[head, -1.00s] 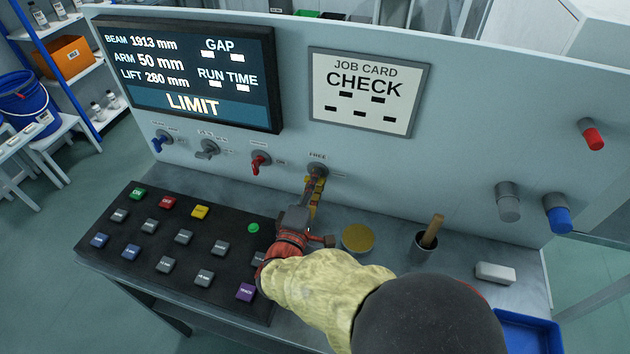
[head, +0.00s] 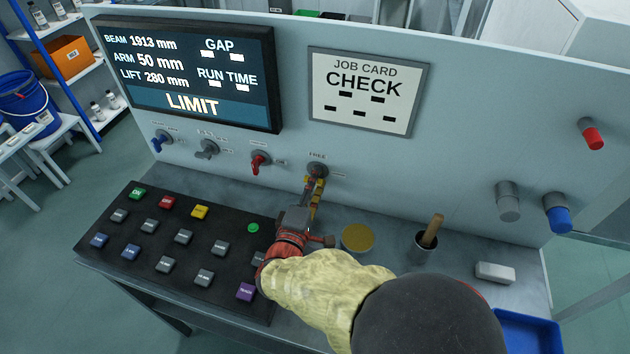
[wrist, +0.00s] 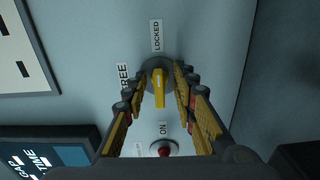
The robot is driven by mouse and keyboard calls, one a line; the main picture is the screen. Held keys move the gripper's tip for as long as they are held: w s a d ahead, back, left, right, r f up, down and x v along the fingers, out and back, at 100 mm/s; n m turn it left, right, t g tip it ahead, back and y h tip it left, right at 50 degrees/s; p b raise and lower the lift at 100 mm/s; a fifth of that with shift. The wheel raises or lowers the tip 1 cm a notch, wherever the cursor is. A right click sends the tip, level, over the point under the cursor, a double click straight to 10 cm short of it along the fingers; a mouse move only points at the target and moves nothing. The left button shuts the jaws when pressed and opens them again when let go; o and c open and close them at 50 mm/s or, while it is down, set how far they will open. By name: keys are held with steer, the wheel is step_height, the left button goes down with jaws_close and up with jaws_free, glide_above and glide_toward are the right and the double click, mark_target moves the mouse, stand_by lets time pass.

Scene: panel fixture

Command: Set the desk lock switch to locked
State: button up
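The desk lock switch (wrist: 159,88) is a yellow lever knob on a round grey base, on the panel. In the wrist view the LOCKED label (wrist: 156,36) stands above it and the FREE label (wrist: 124,77) to its left. The lever appears to point down in that view, away from LOCKED; its exact setting is hard to tell. In the head view its base (head: 318,169) sits under the FREE label, with the lever largely hidden by my gripper (head: 315,184). My gripper's two fingers stand either side of the lever, with narrow gaps visible; it looks open.
A red switch (head: 259,161) sits left of the lock switch. The black keypad (head: 130,262) lies below left. A yellow round dish (head: 358,238) and a dark cup (head: 424,245) with a wooden stick stand on the desk right of my arm.

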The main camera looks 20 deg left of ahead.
steer(key=s+d, duration=0.1)
steer(key=s, duration=1.1)
steer(key=shift+d, duration=0.15)
